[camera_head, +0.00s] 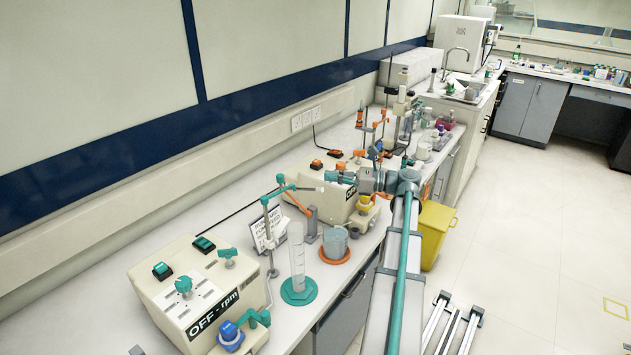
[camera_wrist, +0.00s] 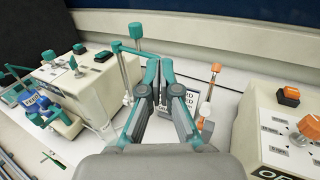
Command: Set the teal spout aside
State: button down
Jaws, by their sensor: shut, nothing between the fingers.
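The teal spout (camera_head: 280,191) is a thin jointed arm on top of a slim upright stand on the bench, left of centre in the head view. Its free end points right. In the wrist view the teal spout (camera_wrist: 133,50) shows just left of my fingertips. My gripper (camera_head: 332,177) is above the bench, close to the spout's free end in the head view. In the wrist view my gripper (camera_wrist: 159,66) has its teal and dark fingers shut and empty. I cannot tell whether they touch the spout.
A measuring cylinder (camera_head: 297,258) on a teal base and a beaker (camera_head: 335,242) on an orange mat stand in front of the spout. A sign (camera_head: 269,230) stands beside its post. Boxy pump units (camera_head: 205,290) stand at the left, another (camera_head: 325,187) behind.

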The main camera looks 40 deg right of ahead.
jog(key=w+a+n+g+y+b, duration=0.2)
jog(key=w+a, duration=0.4)
jog(key=a, duration=0.3)
jog(key=shift+w+a+n+g+y+b, duration=0.25)
jog(key=shift+g+y+b, duration=0.2)
jog(key=shift+b, duration=0.45)
dwell(0.4)
